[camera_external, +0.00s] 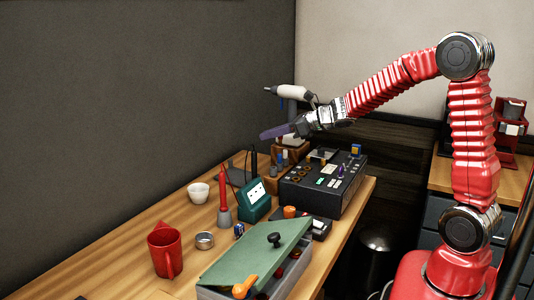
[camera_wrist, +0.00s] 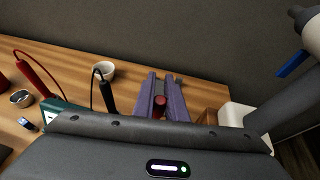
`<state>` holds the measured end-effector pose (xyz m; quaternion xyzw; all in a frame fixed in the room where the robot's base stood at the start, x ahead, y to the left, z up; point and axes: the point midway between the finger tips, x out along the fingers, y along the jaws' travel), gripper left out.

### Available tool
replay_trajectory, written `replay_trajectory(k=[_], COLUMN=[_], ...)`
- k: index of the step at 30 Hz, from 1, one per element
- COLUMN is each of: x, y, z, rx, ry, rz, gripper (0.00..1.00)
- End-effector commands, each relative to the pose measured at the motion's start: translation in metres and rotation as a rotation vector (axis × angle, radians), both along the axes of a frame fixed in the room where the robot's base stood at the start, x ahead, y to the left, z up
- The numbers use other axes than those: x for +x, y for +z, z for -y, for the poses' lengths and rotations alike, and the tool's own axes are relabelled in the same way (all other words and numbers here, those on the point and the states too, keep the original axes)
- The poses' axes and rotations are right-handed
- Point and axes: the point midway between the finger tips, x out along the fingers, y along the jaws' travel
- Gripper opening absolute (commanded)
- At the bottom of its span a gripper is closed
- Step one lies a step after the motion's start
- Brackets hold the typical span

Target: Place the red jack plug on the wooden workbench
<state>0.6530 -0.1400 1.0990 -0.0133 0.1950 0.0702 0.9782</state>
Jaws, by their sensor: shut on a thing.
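My gripper (camera_external: 266,134) has purple fingers and is held in the air above the far end of the wooden workbench (camera_external: 130,262), near the dark wall. In the wrist view its fingers (camera_wrist: 162,78) are shut on the red jack plug (camera_wrist: 160,107), which sits between them and is partly hidden. The plug cannot be made out in the external view. Bare bench top (camera_wrist: 212,92) lies beyond and beside the fingers in the wrist view.
On the bench are a white cup (camera_external: 198,192), green meter (camera_external: 256,203), red mug (camera_external: 163,252), metal tin (camera_external: 204,240), dark console (camera_external: 322,187) and green-lidded box (camera_external: 252,250). A white device (camera_external: 290,92) rises behind my gripper. The bench's left side has bare wood.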

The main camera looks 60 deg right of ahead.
Motion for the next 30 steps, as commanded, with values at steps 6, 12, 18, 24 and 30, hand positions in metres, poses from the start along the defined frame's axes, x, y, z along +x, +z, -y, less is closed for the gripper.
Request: replay_trajectory(k=[6, 12, 18, 24, 30], x=[-0.035, -0.076, -0.124, -0.180, -0.243], y=[-0.001, -0.002, -0.004, -0.004, -0.005], z=[0.077, 0.142, 0.199, 0.251, 0.295], rx=[0.000, -0.001, 0.000, 0.000, 0.000], ry=[-0.199, -0.368, -0.529, -0.691, -0.855], rz=[0.000, 0.000, -0.001, 0.000, 0.000], gripper=[0.00, 0.00, 0.00, 0.00, 0.00])
